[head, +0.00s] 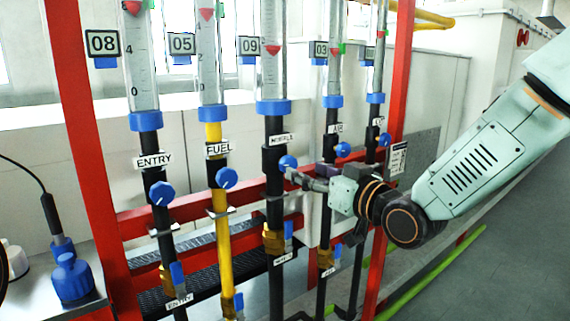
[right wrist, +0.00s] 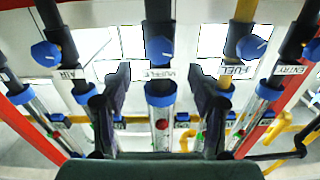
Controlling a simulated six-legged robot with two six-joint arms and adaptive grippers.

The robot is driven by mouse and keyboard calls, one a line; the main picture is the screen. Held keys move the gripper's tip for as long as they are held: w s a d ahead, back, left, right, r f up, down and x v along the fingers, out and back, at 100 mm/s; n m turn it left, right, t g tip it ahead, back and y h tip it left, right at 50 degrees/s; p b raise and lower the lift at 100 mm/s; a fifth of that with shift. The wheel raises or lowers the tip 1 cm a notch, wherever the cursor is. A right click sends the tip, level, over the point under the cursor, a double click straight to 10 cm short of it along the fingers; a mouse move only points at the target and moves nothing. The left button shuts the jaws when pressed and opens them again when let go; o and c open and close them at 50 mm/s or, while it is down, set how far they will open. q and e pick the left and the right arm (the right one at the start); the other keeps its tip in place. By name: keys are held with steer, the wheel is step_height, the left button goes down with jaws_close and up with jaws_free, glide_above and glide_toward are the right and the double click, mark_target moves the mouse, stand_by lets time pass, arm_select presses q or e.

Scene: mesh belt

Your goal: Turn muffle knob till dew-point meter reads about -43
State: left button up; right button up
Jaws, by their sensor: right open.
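The muffle knob (head: 287,163) is blue and sits on the black pipe whose label, partly legible, reads like MUFFLE, under the tube tagged 09 (head: 250,46). My right gripper (head: 296,178) comes in from the right, with its fingertips close to this knob. In the right wrist view the muffle knob (right wrist: 158,50) lies between and beyond the two dark, spread fingers (right wrist: 160,88), with gaps on both sides. The gripper is open and holds nothing. No dew-point meter reading can be made out. My left gripper is not in view.
The fuel knob (head: 227,178) and entry knob (head: 162,193) are to the left, the air knob (head: 343,149) to the right behind my gripper. Red frame posts (head: 88,150) bound the panel. A blue-capped object (head: 70,275) stands on the left bench. The floor at right is clear.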

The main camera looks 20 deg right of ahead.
mark_target(291, 164)
steer(key=x, duration=0.6)
steer(key=shift+w+a+f, duration=0.1)
steer(key=shift+w+a, duration=0.05)
steer(key=shift+w, duration=0.3)
steer(key=shift+d, duration=0.35)
steer(key=shift+a, duration=0.35)
steer(key=shift+w, duration=0.1)
steer(key=c, duration=0.3)
steer(key=shift+d, duration=0.2)
steer(key=c, duration=0.3)
steer(key=shift+a, duration=0.15)
steer(key=c, duration=0.3)
steer(key=shift+c, duration=1.4)
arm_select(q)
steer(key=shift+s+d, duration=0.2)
